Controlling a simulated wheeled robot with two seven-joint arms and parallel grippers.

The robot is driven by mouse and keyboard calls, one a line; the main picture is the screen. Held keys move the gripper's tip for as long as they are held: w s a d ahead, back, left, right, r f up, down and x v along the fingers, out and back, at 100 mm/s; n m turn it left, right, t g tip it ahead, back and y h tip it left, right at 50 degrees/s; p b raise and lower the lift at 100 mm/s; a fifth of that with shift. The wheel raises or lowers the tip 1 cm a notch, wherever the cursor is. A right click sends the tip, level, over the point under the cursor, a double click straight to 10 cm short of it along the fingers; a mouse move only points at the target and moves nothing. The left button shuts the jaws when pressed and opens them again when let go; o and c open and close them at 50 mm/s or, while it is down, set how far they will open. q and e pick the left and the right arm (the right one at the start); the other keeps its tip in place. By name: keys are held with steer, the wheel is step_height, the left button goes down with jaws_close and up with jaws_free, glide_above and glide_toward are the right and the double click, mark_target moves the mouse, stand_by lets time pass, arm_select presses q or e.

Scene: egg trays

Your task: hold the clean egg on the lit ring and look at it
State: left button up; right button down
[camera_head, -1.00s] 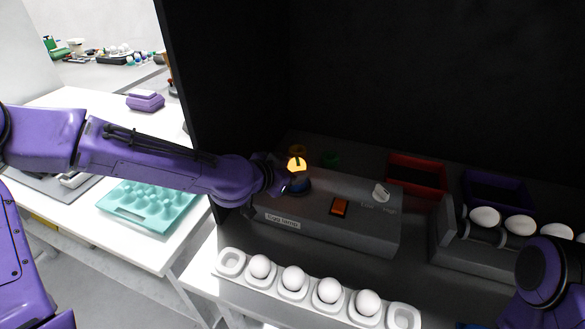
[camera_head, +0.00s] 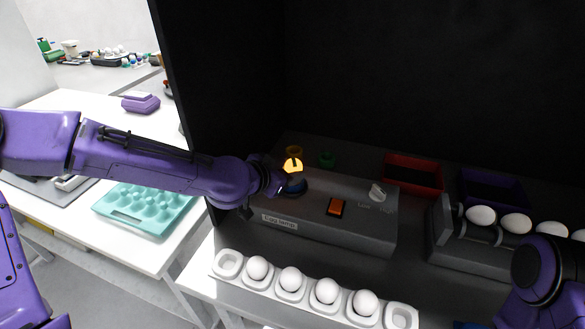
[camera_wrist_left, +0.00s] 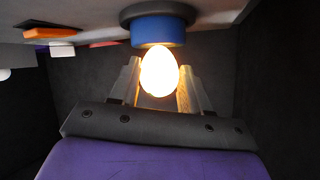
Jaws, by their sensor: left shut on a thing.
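The egg (camera_head: 293,167) glows yellow-orange at the left end of the grey egg lamp box (camera_head: 330,232). In the left wrist view the egg (camera_wrist_left: 160,72) glows bright white-yellow, with its end against or very close to the blue ring (camera_wrist_left: 158,33). I cannot tell if they touch. My left gripper (camera_wrist_left: 160,85) is shut on the egg, one finger on each side. In the head view the left gripper (camera_head: 283,172) is dark and partly hidden at the lamp. No spots or cracks show on the glowing shell. My right gripper is out of view; only part of that arm shows.
The lamp box has an orange switch (camera_head: 335,207) and a white knob (camera_head: 377,193). A white egg tray (camera_head: 228,262) with several eggs stands in front. A red bin (camera_head: 412,163), a purple bin (camera_head: 490,180) and a grey egg rack (camera_head: 445,240) are right. Dark walls enclose the back and left.

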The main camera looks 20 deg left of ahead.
mark_target(288, 170)
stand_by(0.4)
arm_select(q)
step_height(288, 170, up, 7)
steer(key=p, duration=0.7)
steer(key=shift+r, duration=0.1)
